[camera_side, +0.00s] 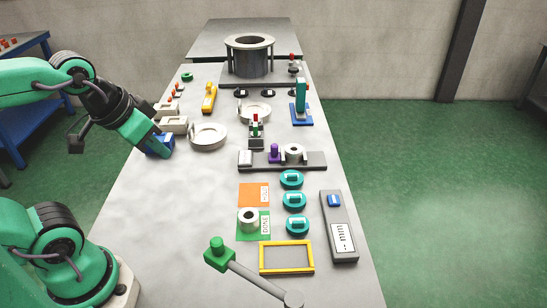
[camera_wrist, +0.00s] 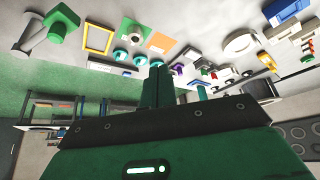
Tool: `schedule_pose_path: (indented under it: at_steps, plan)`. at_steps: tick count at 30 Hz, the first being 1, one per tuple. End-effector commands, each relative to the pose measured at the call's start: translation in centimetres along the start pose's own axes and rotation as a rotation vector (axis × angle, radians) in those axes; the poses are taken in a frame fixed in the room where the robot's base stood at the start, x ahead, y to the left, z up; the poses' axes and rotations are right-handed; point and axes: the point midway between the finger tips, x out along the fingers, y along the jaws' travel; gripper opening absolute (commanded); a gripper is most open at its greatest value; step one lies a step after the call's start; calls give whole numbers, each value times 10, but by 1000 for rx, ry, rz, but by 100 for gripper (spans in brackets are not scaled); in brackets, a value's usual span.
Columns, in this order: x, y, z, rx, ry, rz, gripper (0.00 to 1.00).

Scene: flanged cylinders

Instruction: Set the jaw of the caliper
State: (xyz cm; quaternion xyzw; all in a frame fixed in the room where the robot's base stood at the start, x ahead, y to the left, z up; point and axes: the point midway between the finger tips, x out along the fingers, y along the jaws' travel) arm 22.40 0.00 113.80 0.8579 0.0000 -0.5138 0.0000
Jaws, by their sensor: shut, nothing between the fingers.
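A dark grey rail (camera_side: 310,162) lies across the middle of the table and looks like the caliper. It carries a white block (camera_side: 245,158) at its left end, a purple upright piece (camera_side: 274,153) that may be the jaw, and a grey flanged cylinder (camera_side: 293,153) right of it. A gap shows between white block and purple piece. My gripper (camera_side: 165,153) is over the table's left side, well left of the rail, beside a blue block (camera_side: 154,144). In the wrist view my gripper (camera_wrist: 158,68) is shut and empty; the purple piece (camera_wrist: 177,69) shows beyond its tips.
Three teal discs (camera_side: 294,199), a second flanged cylinder (camera_side: 249,219) on a green card, a yellow frame (camera_side: 287,271) and a grey device (camera_side: 339,225) lie nearer. The table's left front is clear.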

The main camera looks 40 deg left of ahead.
Motion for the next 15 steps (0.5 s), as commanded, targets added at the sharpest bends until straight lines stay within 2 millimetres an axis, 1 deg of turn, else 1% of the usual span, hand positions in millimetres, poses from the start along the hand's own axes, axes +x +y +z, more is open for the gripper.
schedule_pose_path:
  at_steps: [1, 3, 5, 6, 7, 11, 15]
  plan:
    - [0, 0, 0, 0, 0, 0, 6]
    - [0, 0, 0, 1, 0, 0, 20]
    - [0, 0, -2, 3, -2, 0, 31]
    - [0, 0, -4, 5, -3, 0, 39]
    - [-1, 0, -5, 7, -5, 0, 43]
    - [-1, -1, -16, 23, -21, -1, 43]
    - [0, -2, -36, 55, -47, -2, 43]
